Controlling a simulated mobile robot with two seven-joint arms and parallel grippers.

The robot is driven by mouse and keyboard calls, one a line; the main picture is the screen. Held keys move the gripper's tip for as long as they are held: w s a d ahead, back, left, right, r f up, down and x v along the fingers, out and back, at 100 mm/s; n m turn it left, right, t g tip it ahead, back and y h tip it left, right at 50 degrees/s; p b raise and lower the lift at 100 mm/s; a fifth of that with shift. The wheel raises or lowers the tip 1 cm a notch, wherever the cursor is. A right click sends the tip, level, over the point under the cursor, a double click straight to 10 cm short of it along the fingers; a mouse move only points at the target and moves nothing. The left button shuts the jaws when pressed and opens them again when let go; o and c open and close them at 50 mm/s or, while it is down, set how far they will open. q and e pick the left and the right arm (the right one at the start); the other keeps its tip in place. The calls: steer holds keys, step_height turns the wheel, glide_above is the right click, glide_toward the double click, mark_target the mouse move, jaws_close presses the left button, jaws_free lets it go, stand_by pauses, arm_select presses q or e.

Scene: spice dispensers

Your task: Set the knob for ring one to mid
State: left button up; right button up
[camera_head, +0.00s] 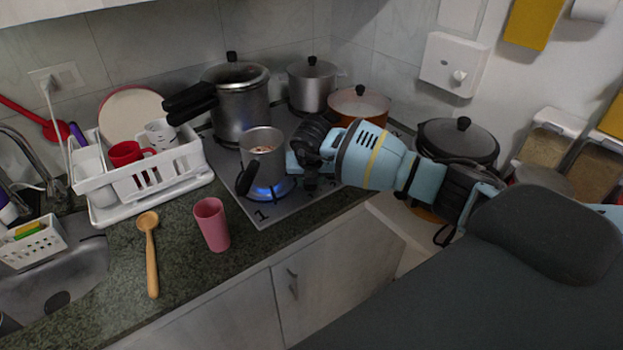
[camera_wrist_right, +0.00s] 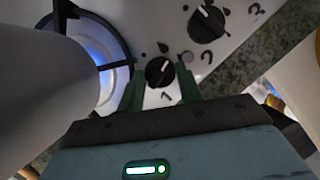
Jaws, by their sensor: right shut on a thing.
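The ring one knob (camera_wrist_right: 158,72) is a black dial with a white pointer line, beside the printed 1 on the stove top. In the wrist view my right gripper (camera_wrist_right: 160,80) has its green fingers on either side of this knob and is shut on it. The pointer slants up and right; I cannot tell which setting that is. In the head view my right gripper (camera_head: 308,172) is over the stove's right edge and hides the knob. A blue flame (camera_head: 270,188) burns on ring one under a small steel pot (camera_head: 262,155). My left gripper is out of view.
A second knob (camera_wrist_right: 206,24), marked 2, is close by. A pressure cooker (camera_head: 240,110), a steel pot (camera_head: 312,88) and an orange pot (camera_head: 358,104) stand behind. A pink cup (camera_head: 211,224) and a wooden spoon (camera_head: 151,255) are on the counter at left.

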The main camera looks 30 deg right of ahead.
steer(key=shift+w+m+g+h, duration=0.1)
steer(key=shift+m+g+h, duration=0.25)
steer(key=shift+m, duration=0.75)
steer(key=o, duration=1)
steer(key=v, duration=0.8)
